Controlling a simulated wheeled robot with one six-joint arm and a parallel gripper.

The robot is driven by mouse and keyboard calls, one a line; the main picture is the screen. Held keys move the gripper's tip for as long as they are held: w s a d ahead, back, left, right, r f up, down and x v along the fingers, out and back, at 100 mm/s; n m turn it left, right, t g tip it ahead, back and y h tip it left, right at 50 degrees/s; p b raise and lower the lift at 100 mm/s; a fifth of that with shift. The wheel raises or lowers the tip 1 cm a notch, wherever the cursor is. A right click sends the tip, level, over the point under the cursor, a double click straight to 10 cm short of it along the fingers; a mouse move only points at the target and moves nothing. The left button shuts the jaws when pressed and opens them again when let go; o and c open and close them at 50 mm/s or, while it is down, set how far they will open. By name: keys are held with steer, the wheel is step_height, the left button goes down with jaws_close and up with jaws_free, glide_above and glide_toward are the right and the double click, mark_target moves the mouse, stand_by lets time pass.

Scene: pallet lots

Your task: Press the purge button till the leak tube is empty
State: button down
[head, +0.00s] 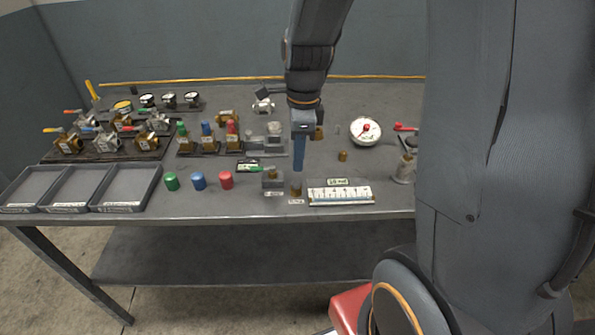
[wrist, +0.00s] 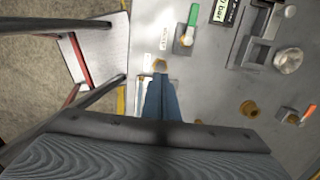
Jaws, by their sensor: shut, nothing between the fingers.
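My gripper (head: 299,166) is shut and empty, its blue fingers pointing down over the front of the bench. A small brass button (head: 296,190) stands just below the fingertips at the front edge, with a label before it. In the wrist view the brass button (wrist: 160,65) shows just beyond the tips of my gripper (wrist: 161,77); I cannot tell whether they touch. To the right in the head view lies a white scale panel (head: 340,192) with a pale blue tube (head: 341,200) along it. Its fill level is too small to read. My fingers partly hide the panel in the wrist view.
A green-levered valve block (head: 272,180) is close left of the button. Red, blue and green caps (head: 226,180) and grey trays (head: 125,188) lie further left. Valve racks fill the back left.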

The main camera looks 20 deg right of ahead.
mark_target(297, 185)
steer(key=shift+a+f+p, duration=0.1)
steer(key=shift+f+p, duration=0.3)
steer(key=shift+f, duration=2)
steer(key=shift+s+f, duration=0.2)
steer(key=shift+f, duration=0.9)
steer(key=shift+r, duration=0.1)
steer(key=shift+r+p, duration=0.6)
steer(key=shift+p, duration=0.1)
step_height(297, 185, up, 13)
steer(key=shift+w+d+r+p, duration=0.15)
steer(key=shift+w+d+p, duration=0.05)
steer(key=shift+d+p, duration=0.2)
